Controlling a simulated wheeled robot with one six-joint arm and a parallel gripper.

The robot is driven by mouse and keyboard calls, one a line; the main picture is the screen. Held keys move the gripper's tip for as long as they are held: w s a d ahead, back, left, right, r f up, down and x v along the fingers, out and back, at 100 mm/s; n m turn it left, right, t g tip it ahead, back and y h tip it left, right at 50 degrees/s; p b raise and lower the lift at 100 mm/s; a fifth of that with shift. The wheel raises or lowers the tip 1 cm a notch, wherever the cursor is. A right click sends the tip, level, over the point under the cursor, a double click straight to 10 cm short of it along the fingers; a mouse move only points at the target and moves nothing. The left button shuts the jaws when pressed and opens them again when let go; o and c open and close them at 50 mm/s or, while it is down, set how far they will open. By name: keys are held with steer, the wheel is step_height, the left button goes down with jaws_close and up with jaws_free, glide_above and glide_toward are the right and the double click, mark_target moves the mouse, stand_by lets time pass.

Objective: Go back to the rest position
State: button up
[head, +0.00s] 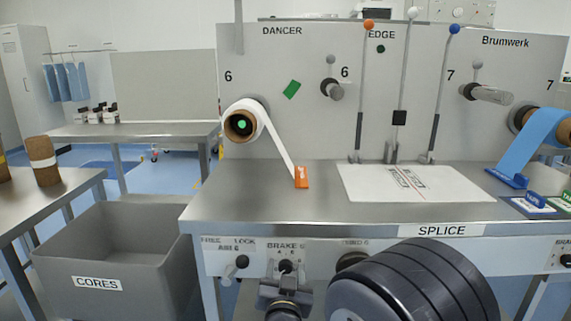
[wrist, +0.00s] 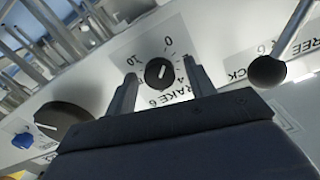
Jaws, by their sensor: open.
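My gripper (wrist: 160,70) is open in the wrist view. Its two fingers stand either side of the black BRAKE 6 knob (wrist: 159,73), with visible gaps between fingers and knob. The knob's white pointer line shows beside a printed scale. In the head view my gripper (head: 286,282) is low, at the front panel under the SPLICE table, close to the same knob (head: 285,266). My dark arm hides part of the panel to the right. Whether the fingers reach past the knob's face is unclear.
A lever (wrist: 268,70) with a dark round base stands right of the knob in the wrist view; another dark knob (wrist: 62,121) is left. The steel table (head: 250,205) overhangs the panel. The grey CORES bin (head: 110,250) stands left, with open floor beyond.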

steer(key=shift+m, duration=0.9)
steer(key=shift+s+m, duration=0.25)
steer(key=shift+m, duration=0.05)
steer(key=s, duration=1)
steer(key=shift+a+p, duration=0.15)
steer(key=shift+p, duration=0.2)
steer(key=shift+s+r, duration=0.1)
